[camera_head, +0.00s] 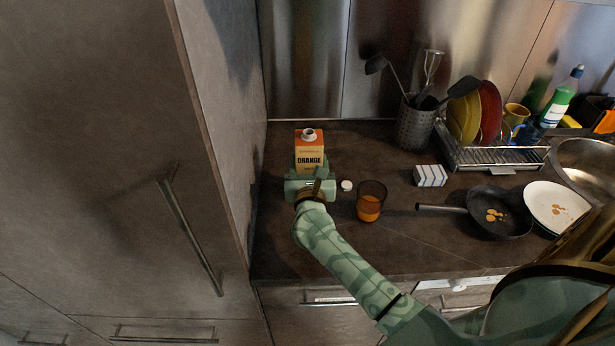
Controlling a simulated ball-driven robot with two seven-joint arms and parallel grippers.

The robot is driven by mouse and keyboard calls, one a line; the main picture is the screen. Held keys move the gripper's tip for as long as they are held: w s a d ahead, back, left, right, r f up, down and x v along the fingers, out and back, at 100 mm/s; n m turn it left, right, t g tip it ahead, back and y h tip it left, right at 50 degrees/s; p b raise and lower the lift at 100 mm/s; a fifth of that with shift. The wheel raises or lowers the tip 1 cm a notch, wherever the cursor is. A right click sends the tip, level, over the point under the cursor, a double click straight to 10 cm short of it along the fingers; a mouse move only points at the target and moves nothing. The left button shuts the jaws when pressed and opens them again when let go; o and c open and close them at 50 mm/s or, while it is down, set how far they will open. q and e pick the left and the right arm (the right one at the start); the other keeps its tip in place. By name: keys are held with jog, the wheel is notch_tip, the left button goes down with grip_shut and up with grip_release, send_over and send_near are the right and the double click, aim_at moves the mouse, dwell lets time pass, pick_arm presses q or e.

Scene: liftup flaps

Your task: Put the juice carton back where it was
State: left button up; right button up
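The juice carton (309,150) is orange and white and labelled ORANGE. It is upright near the left wall of the counter, with its spout uncapped. My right gripper (311,171) is at the carton's near side, with its fingers around the lower part. The gripper hides the carton's base, so I cannot tell if it rests on the counter or if the fingers press on it. My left gripper is not in view. A small white cap (347,185) lies on the counter to the right of the gripper.
A glass of orange juice (370,203) stands close right of my gripper. A striped box (430,176), a frying pan (487,222), a white plate (548,198), a utensil holder (415,125) and a dish rack (490,157) are farther right. A tall cabinet (130,150) bounds the left.

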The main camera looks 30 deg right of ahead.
jog(key=shift+w+d+f, duration=0.1)
jog(key=shift+w+f, duration=0.15)
jog(key=f+b, duration=0.1)
jog(key=f, duration=0.1)
jog(key=f+b, duration=0.1)
jog(key=shift+w+d+f, duration=0.15)
jog(key=shift+w+f, duration=0.05)
jog(key=shift+f, duration=0.15)
jog(key=shift+r, duration=0.1)
jog(key=shift+f, duration=0.2)
jog(key=o, duration=1.3)
jog(key=shift+c, duration=0.2)
jog(key=shift+r, duration=0.15)
